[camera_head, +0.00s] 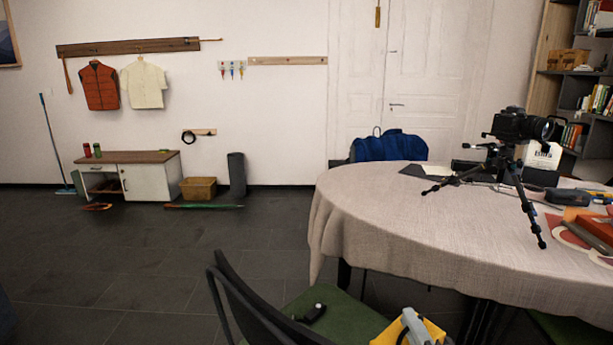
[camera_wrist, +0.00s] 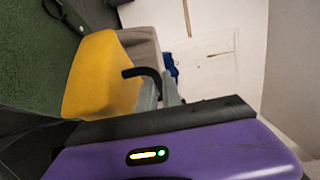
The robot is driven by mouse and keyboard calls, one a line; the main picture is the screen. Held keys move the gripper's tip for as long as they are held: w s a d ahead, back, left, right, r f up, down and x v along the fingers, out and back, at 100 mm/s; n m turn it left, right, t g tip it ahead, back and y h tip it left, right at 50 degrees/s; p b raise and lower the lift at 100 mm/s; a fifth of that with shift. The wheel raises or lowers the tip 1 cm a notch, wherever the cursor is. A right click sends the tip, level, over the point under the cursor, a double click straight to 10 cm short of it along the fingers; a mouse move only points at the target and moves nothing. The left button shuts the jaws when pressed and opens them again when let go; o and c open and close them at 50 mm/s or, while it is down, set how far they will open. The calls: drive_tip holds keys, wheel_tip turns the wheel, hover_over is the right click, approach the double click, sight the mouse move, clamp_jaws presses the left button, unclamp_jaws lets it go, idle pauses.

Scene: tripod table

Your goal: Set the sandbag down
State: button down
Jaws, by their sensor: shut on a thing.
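The sandbag is yellow with a black strap handle. In the head view its yellow body (camera_head: 432,328) shows at the bottom edge, partly cut off and partly behind my gripper (camera_head: 413,322). In the wrist view the sandbag (camera_wrist: 100,75) is at left and its black handle runs to the fingers of my gripper (camera_wrist: 160,90), which is shut on it. The sandbag appears beside the green chair seat (camera_head: 345,318); whether it touches anything below cannot be told. A black camera on a small tripod (camera_head: 522,125) stands on the round table (camera_head: 400,200).
The chair's dark backrest (camera_head: 240,305) rises at left of its seat, and a small black object (camera_head: 314,313) lies on the seat. The table's right side holds books and several loose items. A blue bag (camera_head: 390,146) is behind the table.

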drive_tip(key=shift+s+d+r, duration=0.15)
drive_tip(key=shift+d+r, duration=0.05)
drive_tip(key=shift+d, duration=0.05)
drive_tip(key=shift+s+d+f+m+h, duration=0.15)
drive_tip(key=shift+s+d+f+h, duration=0.05)
drive_tip(key=shift+s, duration=0.15)
drive_tip(key=shift+s+d+f+m+h, duration=0.15)
drive_tip(key=shift+s+h, duration=0.05)
drive_tip(key=shift+s, duration=0.1)
drive_tip(key=shift+s+d+f+h, duration=0.15)
drive_tip(key=shift+s+f+h, duration=0.2)
drive_tip(key=shift+s, duration=0.1)
drive_tip(key=shift+s+f+m, duration=0.3)
drive_tip(key=shift+s+f, duration=0.55)
drive_tip(key=shift+s, duration=0.2)
drive_tip(key=s+a+f, duration=0.2)
drive_tip(key=s+f, duration=0.8)
drive_tip(key=s, duration=0.1)
wheel_tip(320, 180, up, 8)
drive_tip(key=s+p, duration=0.1)
drive_tip(key=p, duration=1.7)
drive_tip(key=shift+s+a, duration=0.15)
drive_tip(key=shift+s, duration=0.25)
drive_tip(key=shift+f, duration=0.1)
